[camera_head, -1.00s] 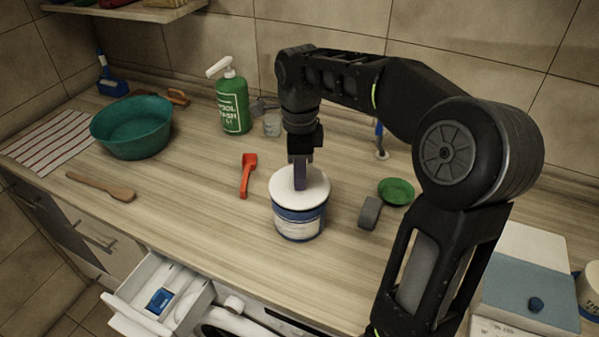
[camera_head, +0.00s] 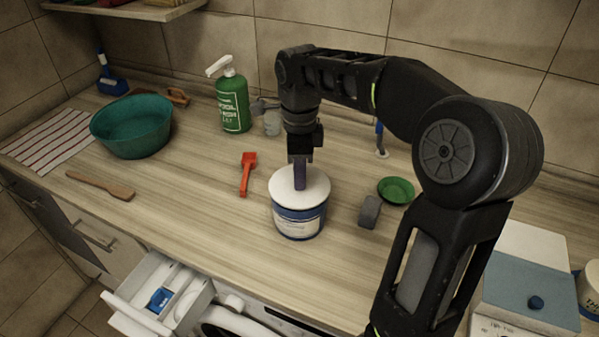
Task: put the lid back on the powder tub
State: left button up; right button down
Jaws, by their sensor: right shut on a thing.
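The powder tub (camera_head: 298,223) is a round white and blue tub with a label, upright near the middle of the counter. Its white lid (camera_head: 284,187) lies flat over the tub's mouth, lined up with it; I cannot tell whether it is pressed fully down. The gripper hides the centre of the lid. My left gripper is out of view.
A red scoop (camera_head: 247,174) lies left of the tub. A grey block (camera_head: 369,212) and a green dish (camera_head: 396,190) lie to the right. A green bottle (camera_head: 233,105) and a teal basin (camera_head: 132,128) stand behind, left. An open drawer (camera_head: 155,300) juts out below the counter.

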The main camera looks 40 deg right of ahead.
dwell(0.4)
jog(key=c, duration=1.2)
grip_release()
jog(key=shift+o, duration=0.7)
jog(key=o, duration=0.4)
jog(key=shift+r+p, duration=2)
jog(key=shift+r, duration=1.5)
jog(key=shift+c, duration=0.4)
